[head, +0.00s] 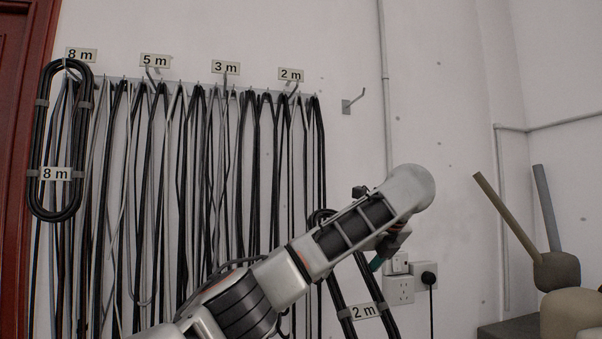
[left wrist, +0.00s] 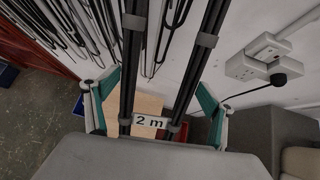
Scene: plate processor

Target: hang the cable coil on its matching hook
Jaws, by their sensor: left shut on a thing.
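A black cable coil with a "2 m" label (head: 365,311) hangs from my left gripper (head: 384,252), right of the cable rack and below hook height. My forearm hides part of the coil. In the left wrist view the coil (left wrist: 128,70) runs between the teal fingers of my left gripper (left wrist: 155,112), which is shut on it. The hook under the "2 m" sign (head: 293,88) is on the wall at upper left of the gripper and holds no labelled coil. My right gripper is not in view.
An "8 m" coil (head: 38,130) hangs on the far left hook. The "5 m" (head: 154,61) and "3 m" (head: 225,67) signs mark other hooks. Many loose cables hang below them. An unlabelled bare hook (head: 354,103) is to the right. Wall sockets (head: 400,290) are beside the gripper.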

